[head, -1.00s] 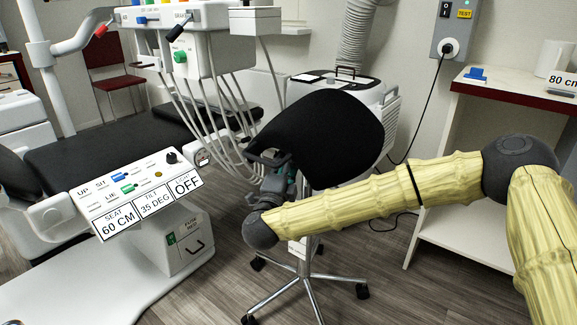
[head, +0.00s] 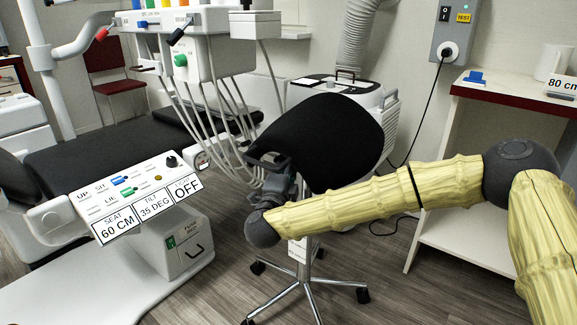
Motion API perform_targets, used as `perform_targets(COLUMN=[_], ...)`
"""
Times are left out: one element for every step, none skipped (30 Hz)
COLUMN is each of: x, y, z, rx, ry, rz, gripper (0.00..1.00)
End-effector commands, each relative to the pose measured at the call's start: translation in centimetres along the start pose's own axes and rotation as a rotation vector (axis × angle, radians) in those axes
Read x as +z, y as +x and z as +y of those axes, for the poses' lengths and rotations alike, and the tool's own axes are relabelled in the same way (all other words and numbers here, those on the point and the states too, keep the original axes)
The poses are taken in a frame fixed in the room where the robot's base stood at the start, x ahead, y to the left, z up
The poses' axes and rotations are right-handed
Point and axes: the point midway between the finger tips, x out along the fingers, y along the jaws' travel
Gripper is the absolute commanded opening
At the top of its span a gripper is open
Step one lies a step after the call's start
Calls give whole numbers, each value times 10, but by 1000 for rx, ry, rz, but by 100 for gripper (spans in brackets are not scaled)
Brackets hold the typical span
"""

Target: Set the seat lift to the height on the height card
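The control panel (head: 142,192) is at the left, with a blue switch (head: 121,180), a green switch (head: 128,190) and a black knob (head: 171,161). Its seat display (head: 115,228) reads 60 CM; the other labels read TILT 35 DEG and OFF. The height card (head: 562,86) at the right edge reads 80 cm, partly cut off by the frame. My gripper (head: 267,160) is in the middle, right of the panel and apart from it, in front of the black stool seat. It seems empty; its finger gap is not clear.
The black stool seat (head: 325,140) stands on a wheeled base beside my gripper. Several pale hoses (head: 215,120) hang from the instrument unit (head: 215,50) between gripper and panel. A dark padded couch (head: 120,140) lies behind the panel. A red-edged counter (head: 500,90) is at the right.

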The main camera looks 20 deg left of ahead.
Motion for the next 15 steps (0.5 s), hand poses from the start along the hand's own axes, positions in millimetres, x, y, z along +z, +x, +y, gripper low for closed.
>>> perform_targets(x=[1, 1, 1, 2, 2, 2, 2, 2, 2, 2, 2, 2, 2, 2, 2], y=[-2, -3, -4, -5, -6, -6, -7, -7, -7, -7, -7, -7, -7, -7, -7], z=[9, 13, 19, 24, 28, 32, 33, 34, 33, 33, 33, 33, 33, 33, 33], rx=[5, 5, 6, 5, 5, 4, 4, 4, 4, 4, 4, 4, 4, 4, 3], ry=[-3, -4, -4, -3, -3, -4, -4, -3, -3, -3, -3, -3, -2, -2, -2], rz=[-1, -1, -1, 0, 0, 0, 0, 0, 0, 0, 0, 0, 0, 0, 0], gripper=[0, 0, 0, 0, 0, 0, 0, 0, 0, 0, 0, 0, 0, 0, 17])
